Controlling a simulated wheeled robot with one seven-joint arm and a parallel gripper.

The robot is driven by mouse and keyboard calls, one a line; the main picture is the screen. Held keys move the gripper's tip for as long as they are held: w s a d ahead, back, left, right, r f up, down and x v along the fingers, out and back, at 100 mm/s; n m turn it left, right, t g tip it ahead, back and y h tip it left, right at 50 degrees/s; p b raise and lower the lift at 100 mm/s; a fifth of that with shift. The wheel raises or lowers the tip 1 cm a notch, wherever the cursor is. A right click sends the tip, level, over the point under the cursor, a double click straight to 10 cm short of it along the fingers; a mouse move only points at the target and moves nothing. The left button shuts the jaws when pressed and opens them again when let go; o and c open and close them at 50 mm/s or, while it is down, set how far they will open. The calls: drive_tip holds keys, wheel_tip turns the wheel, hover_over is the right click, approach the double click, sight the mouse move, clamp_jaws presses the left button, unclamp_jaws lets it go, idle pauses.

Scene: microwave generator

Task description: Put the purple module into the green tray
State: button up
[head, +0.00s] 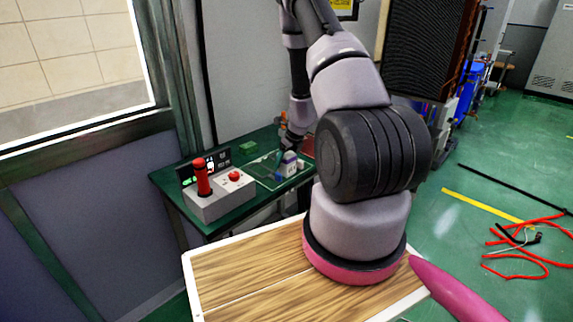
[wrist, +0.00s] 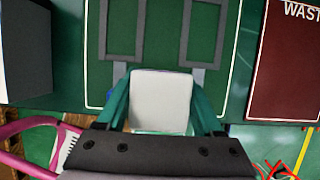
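The module (head: 290,157) shows in the head view as a small pale block with a purplish band, at the right part of the green table. In the wrist view its pale grey-white face (wrist: 161,92) lies between the two teal fingers of my gripper (wrist: 160,105), which border it closely on both sides. My gripper also shows in the head view (head: 287,158), pointing down at the module. The green tray (wrist: 163,35), a flat green area with a white outline and grey frames, lies beneath and beyond the module. I cannot tell whether the module touches it.
A red area marked WASTE (wrist: 290,65) lies right of the green tray. A grey control box (head: 218,198) with a red joystick and red button stands at the table's left. A small green block (head: 247,146) lies at the back. Red cables (head: 525,245) lie on the floor.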

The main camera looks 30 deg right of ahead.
clamp_jaws()
drive_tip(key=shift+r, duration=0.1)
